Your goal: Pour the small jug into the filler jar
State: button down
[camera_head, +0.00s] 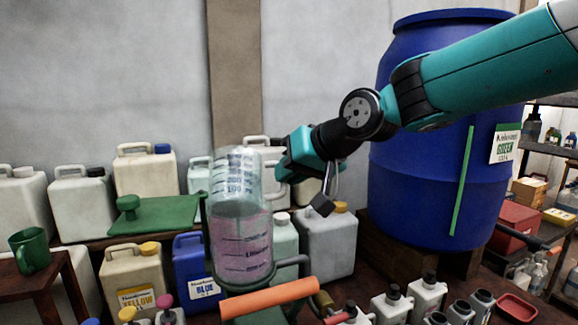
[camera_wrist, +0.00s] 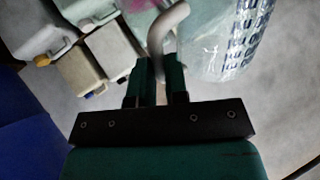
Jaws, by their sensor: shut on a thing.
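The small jug (camera_head: 236,172) is clear, with dark graduation marks, and looks roughly upright. My gripper (camera_head: 285,178) is at its right side, shut on its pale curved handle. The wrist view shows the jaws (camera_wrist: 160,85) closed on this handle (camera_wrist: 167,25), with the clear jug wall (camera_wrist: 215,40) to the right. The filler jar (camera_head: 241,255) is a clear marked vessel with a pinkish tint and a green base. It overlaps the lower part of the jug in the head view; I cannot tell the gap between them. The jug's contents are unclear.
A green plate with a knob (camera_head: 150,213) is left of the jar. An orange bar (camera_head: 268,297) lies in front. Canisters (camera_head: 330,240) crowd behind, and a large blue vat (camera_head: 430,180) stands right. Small white bottles (camera_head: 392,303) stand at front right.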

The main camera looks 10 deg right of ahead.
jog(key=shift+w+m+g+p, duration=0.25)
jog(key=shift+g+p, duration=0.65)
jog(key=shift+p, duration=1.5)
jog(key=shift+w+f+m+g+p, duration=0.3)
jog(key=shift+g+p, duration=0.6)
jog(key=shift+p, duration=1.6)
jog(key=shift+w+f+m+g+h+p, duration=0.25)
jog(key=shift+g+p, duration=0.25)
jog(key=shift+p, duration=0.9)
jog(key=shift+w+f+m+g+h+p, duration=0.15)
jog(key=shift+w+g+p, duration=0.3)
jog(key=shift+p, duration=0.95)
jog(key=shift+w+r+g+p, duration=0.1)
jog(key=shift+w+g+p, duration=0.05)
jog(key=shift+g+p, duration=0.4)
jog(key=shift+m, duration=0.25)
